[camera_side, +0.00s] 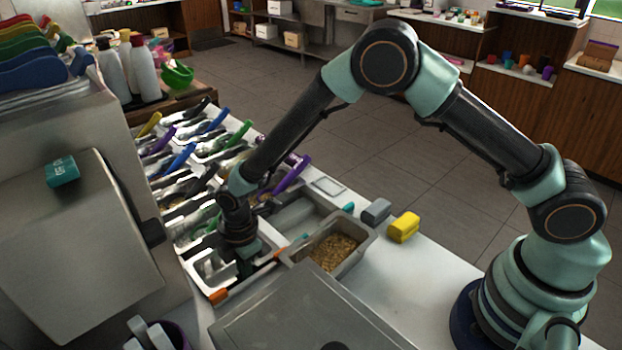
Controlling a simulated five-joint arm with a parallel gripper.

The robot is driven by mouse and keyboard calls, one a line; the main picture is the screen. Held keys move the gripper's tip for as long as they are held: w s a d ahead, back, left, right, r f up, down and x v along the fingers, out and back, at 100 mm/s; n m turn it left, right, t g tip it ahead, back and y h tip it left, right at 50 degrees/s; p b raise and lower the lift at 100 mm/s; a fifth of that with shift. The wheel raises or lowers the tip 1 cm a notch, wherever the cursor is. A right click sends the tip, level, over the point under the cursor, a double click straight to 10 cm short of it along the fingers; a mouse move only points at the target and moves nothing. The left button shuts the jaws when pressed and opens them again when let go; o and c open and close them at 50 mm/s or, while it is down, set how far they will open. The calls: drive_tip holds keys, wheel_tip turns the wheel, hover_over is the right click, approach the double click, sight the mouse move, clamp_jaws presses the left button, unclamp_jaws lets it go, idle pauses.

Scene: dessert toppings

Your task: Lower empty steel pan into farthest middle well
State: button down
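My gripper (240,252) points down over the near-left part of the topping counter. A small steel pan (213,268) shows just left of and below it; I cannot tell whether the fingers touch it or whether it sits in a well. The fingertips are dark and partly hidden, so their opening is unclear. Several filled wells with coloured scoop handles run away toward the back. My forearm hides part of these rows, so I cannot single out the farthest middle well.
A pan of brown crumbs (334,252) stands right of my gripper. A grey block (376,211) and a yellow block (404,227) lie on the white counter. A large grey lid (305,318) covers the front. A grey machine (75,230) stands close on the left.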

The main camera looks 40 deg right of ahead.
drive_tip(key=shift+d, duration=0.1)
drive_tip(key=c, duration=1)
unclamp_jaws()
drive_tip(key=shift+s, duration=0.1)
drive_tip(key=shift+s+f, duration=0.1)
drive_tip(key=shift+c, duration=0.7)
drive_tip(key=shift+o, duration=0.3)
